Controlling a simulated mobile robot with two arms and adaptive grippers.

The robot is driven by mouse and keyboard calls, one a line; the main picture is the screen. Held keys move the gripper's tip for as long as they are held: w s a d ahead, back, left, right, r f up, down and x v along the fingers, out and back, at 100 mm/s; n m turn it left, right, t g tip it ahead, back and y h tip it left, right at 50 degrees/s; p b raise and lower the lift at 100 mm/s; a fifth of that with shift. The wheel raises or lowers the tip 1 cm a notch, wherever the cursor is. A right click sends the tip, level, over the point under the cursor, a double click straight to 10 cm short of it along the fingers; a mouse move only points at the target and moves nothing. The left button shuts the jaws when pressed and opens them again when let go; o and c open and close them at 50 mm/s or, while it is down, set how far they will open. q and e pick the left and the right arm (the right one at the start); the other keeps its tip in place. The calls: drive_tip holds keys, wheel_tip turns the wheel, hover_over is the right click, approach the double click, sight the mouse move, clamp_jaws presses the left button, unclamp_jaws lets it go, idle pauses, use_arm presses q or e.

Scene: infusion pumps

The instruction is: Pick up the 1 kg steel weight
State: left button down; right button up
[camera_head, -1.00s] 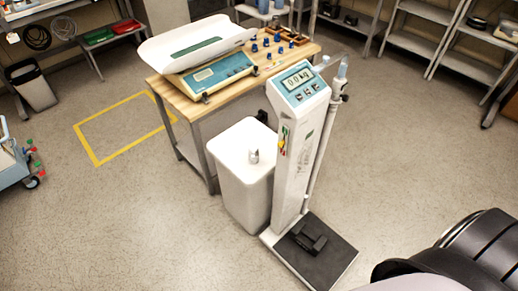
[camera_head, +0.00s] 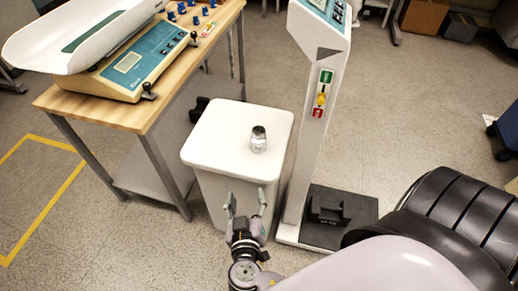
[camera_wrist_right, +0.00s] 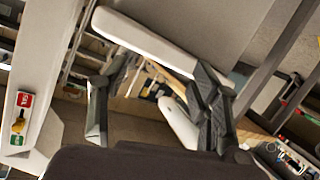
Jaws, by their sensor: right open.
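The steel weight (camera_head: 258,139) is a small shiny metal cylinder with a knob. It stands upright on the white lid of a bin-like box (camera_head: 215,133), right of the lid's middle. My right gripper (camera_head: 247,196) is open and empty, in front of the box in the head view, apart from the weight and nearer to me. In the right wrist view my right gripper (camera_wrist_right: 155,95) shows its two fingers spread with nothing held between them. The weight cannot be made out in that view. My left gripper is not in view.
A column scale (camera_head: 318,120) stands right of the box, with a black block (camera_head: 328,206) on its dark platform. A wooden table (camera_head: 150,115) with a baby scale (camera_head: 135,65) stands to the left. Floor is open at the lower left.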

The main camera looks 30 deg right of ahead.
wheel_tip(320, 180, up, 7)
drive_tip(key=d+m+t+h+b, duration=0.1)
drive_tip(key=d+m+h+b, duration=0.15)
drive_tip(key=m, duration=0.25)
drive_tip(key=p, duration=0.2)
approach(258, 138)
drive_tip(key=shift+n+h, duration=0.25)
drive_tip(key=shift+n, duration=0.05)
drive_tip(key=x, duration=0.5)
drive_tip(key=shift+a+f, duration=0.1)
drive_tip(key=shift+w+d, duration=0.3)
drive_tip(key=shift+w, duration=0.1)
drive_tip(key=x, duration=0.3)
drive_tip(key=shift+w+d, duration=0.15)
drive_tip(key=shift+w, duration=0.15)
drive_tip(key=shift+w+d, duration=0.35)
drive_tip(key=shift+w, duration=0.05)
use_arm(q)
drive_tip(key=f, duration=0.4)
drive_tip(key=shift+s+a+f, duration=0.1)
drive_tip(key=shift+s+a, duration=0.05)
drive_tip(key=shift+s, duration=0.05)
use_arm(e)
drive_tip(key=shift+c, duration=0.4)
clamp_jaws()
